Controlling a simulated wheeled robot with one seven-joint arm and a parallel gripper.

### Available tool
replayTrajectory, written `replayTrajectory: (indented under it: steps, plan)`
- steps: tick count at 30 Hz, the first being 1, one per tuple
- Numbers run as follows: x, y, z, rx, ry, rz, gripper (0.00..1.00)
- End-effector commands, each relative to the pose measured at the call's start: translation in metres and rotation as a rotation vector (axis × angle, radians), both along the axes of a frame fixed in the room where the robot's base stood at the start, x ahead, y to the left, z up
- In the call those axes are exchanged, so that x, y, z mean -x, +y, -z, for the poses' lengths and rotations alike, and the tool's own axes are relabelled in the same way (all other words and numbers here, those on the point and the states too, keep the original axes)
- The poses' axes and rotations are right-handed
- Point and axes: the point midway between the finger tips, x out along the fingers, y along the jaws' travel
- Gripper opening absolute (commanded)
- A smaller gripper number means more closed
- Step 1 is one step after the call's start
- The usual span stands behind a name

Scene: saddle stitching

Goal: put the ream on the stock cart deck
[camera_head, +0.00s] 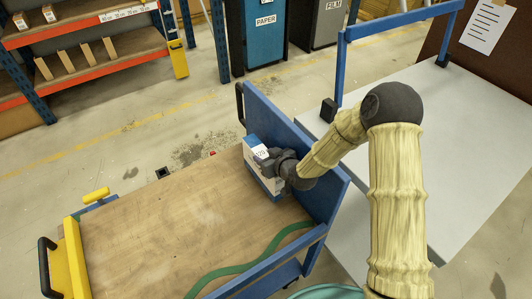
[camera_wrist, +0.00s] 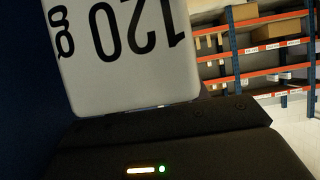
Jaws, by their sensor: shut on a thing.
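The ream (camera_head: 252,154) is a white and blue pack at the right end of the stock cart, close to the blue end panel. Its white label with "120 g" shows upside down and large in the wrist view (camera_wrist: 130,60). My gripper (camera_head: 270,165) is shut on the ream, reaching over the blue panel from the right. The fingertips are largely hidden in both views. The stock cart deck (camera_head: 180,220) is a bare brown wooden board below the ream. I cannot tell whether the ream's underside touches the deck.
The cart's blue end panel (camera_head: 295,150) stands beneath my arm. A green strap (camera_head: 240,262) lies across the deck's near side. A yellow end with a black handle (camera_head: 62,265) is at left. The grey table (camera_head: 440,150) is at right. The deck's middle is clear.

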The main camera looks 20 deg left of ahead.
Motion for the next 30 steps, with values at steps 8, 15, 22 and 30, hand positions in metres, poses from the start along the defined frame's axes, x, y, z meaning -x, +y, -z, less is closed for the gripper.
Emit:
replayTrajectory:
  steps: [8, 15, 22, 30]
  plan:
    - [-0.001, 0.001, 0.02, -0.005, -0.008, -0.001, 0.0]
    - [-0.001, 0.001, 0.021, -0.005, -0.008, -0.001, 0.0]
    - [0.0, 0.0, 0.025, 0.001, -0.001, 0.0, 0.67]
    - [0.0, 0.0, 0.024, 0.001, -0.001, 0.0, 0.67]
